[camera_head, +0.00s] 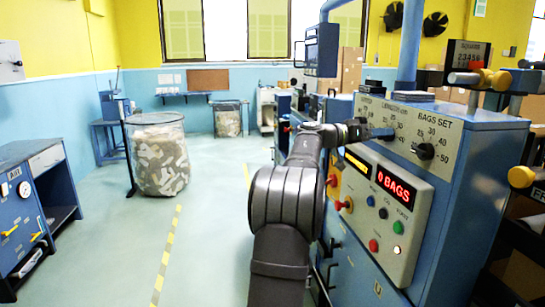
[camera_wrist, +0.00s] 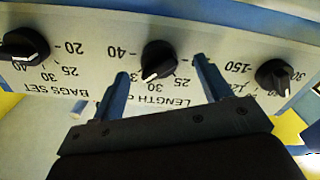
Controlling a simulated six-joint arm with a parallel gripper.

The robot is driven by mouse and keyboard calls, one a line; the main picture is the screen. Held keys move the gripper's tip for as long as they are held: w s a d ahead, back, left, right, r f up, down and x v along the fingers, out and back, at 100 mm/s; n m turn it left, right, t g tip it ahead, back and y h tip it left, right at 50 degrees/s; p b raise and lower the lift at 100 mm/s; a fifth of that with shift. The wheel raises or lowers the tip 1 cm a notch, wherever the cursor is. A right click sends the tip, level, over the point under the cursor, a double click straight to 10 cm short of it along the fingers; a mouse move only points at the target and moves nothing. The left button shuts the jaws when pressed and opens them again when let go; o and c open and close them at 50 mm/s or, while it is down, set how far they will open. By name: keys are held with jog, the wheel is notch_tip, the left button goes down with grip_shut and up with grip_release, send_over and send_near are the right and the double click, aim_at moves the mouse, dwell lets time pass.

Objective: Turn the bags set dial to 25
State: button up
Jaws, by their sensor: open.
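The bags set dial (camera_head: 425,151) is a black knob on the grey upper panel of the blue machine, with printed numbers around it. In the wrist view, which shows the panel upside down, the bags set dial (camera_wrist: 25,45) is at the left edge. A white mark shows on its lower side; I cannot tell which number it points to. My gripper (camera_head: 386,132) is in front of the panel, left of that dial. In the wrist view my gripper (camera_wrist: 162,67) is open and empty, its fingers appearing on either side of the length dial (camera_wrist: 159,61), not the bags set dial.
A third black knob (camera_wrist: 273,76) is right of the length dial in the wrist view. Below the panel a control box has a red BAGS display (camera_head: 396,187) and several buttons. Yellow-ended rods (camera_head: 480,78) stick out at the upper right.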

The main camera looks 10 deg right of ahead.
jog(key=shift+s+a+r+n, duration=0.15)
jog(key=shift+s+a+n, duration=0.1)
jog(key=shift+a+n, duration=0.4)
jog(key=shift+c, duration=0.5)
jog(key=n, duration=3)
send_near(417, 151)
jog(key=d, duration=0.8)
jog(key=shift+d, duration=0.2)
jog(key=c, duration=1)
